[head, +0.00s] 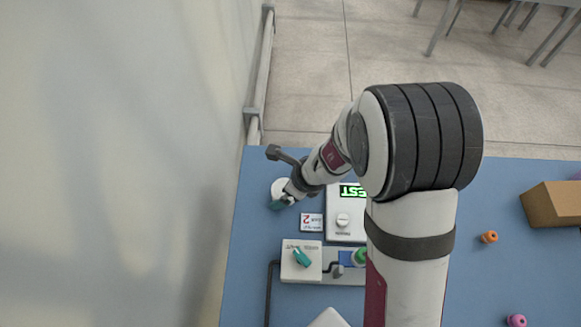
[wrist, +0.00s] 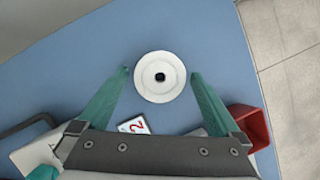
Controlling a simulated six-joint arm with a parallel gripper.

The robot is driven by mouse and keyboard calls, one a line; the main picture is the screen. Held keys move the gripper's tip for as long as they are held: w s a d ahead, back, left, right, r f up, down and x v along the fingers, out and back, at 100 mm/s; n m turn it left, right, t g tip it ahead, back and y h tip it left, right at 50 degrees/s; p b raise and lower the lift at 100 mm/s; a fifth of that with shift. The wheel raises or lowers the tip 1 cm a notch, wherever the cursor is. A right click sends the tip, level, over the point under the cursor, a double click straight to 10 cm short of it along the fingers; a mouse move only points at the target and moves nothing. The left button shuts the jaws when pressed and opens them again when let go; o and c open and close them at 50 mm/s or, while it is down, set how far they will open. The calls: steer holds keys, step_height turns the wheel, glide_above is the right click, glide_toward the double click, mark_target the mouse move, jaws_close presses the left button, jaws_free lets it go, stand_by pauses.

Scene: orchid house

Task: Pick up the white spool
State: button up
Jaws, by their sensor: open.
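The white spool (wrist: 159,90) is a round white disc with a dark centre hole, seen from above in the wrist view. It rests on the blue table (wrist: 100,50) close to its edge. My gripper (wrist: 160,73) has its two teal fingers spread, one on each side of the spool, with a gap between each finger and the rim. In the head view the spool (head: 278,187) shows only partly, because my gripper (head: 284,202) covers some of it. How high the fingertips are above the table is hard to tell.
A card marked 2 (head: 311,222) lies close to the spool. A white box with a green display (head: 346,212) and a white unit with a teal knob (head: 301,275) stand nearby. A cardboard box (head: 553,204), an orange spool (head: 489,237) and a pink spool (head: 517,321) are at the right.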

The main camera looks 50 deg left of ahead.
steer(key=c, duration=1.2)
steer(key=shift+r, duration=0.1)
